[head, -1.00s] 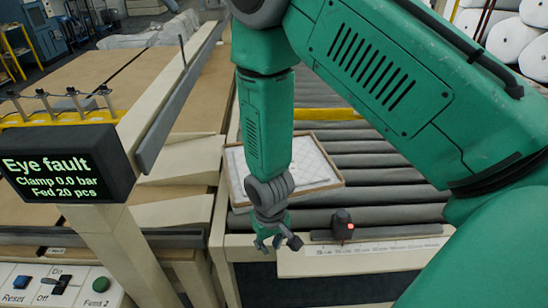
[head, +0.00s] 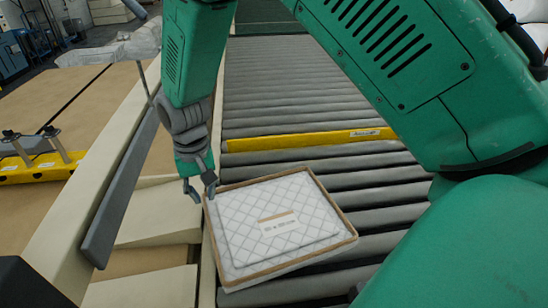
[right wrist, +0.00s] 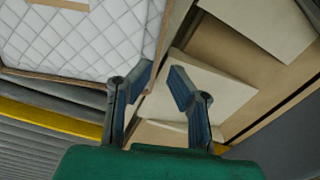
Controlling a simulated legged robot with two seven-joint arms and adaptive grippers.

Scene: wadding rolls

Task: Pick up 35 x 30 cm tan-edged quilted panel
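The tan-edged quilted panel (head: 248,208) lies flat and slightly turned on the grey rollers. It is white with a diamond quilt, a tan border and a small label near its middle. My right gripper (head: 199,190) is above the panel's far left corner in the head view. My left gripper is not in view.
A roller conveyor (head: 270,90) runs away from me, with a yellow bar (head: 310,140) across it beyond the panel. A cream frame rail (head: 85,205) and a grey bar (head: 120,190) stand left of the conveyor. Bare rollers lie beyond the panel.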

